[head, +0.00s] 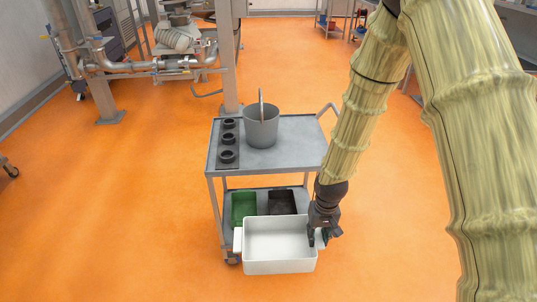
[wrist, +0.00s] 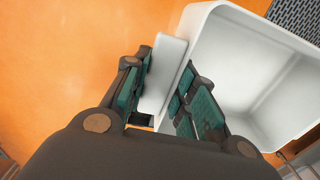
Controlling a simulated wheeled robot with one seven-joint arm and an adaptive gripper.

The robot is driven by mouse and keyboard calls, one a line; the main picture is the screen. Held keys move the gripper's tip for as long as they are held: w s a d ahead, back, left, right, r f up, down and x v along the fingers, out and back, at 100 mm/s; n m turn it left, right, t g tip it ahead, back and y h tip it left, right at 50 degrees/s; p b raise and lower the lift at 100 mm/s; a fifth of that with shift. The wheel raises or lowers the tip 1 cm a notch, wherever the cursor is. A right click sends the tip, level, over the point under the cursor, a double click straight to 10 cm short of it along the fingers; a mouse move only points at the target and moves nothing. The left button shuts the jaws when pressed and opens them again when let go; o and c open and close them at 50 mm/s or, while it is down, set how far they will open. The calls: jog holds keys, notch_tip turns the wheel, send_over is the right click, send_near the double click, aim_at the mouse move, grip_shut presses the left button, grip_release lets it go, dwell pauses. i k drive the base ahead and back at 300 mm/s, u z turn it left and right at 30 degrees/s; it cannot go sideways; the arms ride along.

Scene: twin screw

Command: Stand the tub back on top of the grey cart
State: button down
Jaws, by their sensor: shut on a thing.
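The white rectangular tub (head: 278,266) is in front of the cart's lower shelf in the head view, with its open side up and its inside empty. My gripper (head: 322,236) is at the tub's right end. In the wrist view my gripper (wrist: 160,95) has its fingers on both sides of the tub's handle flap (wrist: 165,72), and the tub (wrist: 250,75) lies to the right. The grey cart (head: 283,158) stands behind the tub. Whether the tub touches the floor or the cart is unclear.
On the cart's top stand a grey bucket (head: 261,128) and a dark strip with three black rings (head: 228,140) at the left. The top's right part is bare. A green bin (head: 243,207) and a black bin (head: 282,202) sit on the lower shelf. Orange floor is open around.

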aim_at(300, 139)
jog(key=k, duration=0.65)
jog(key=z, duration=0.75)
jog(key=i, duration=1.15)
jog(key=u, duration=0.25)
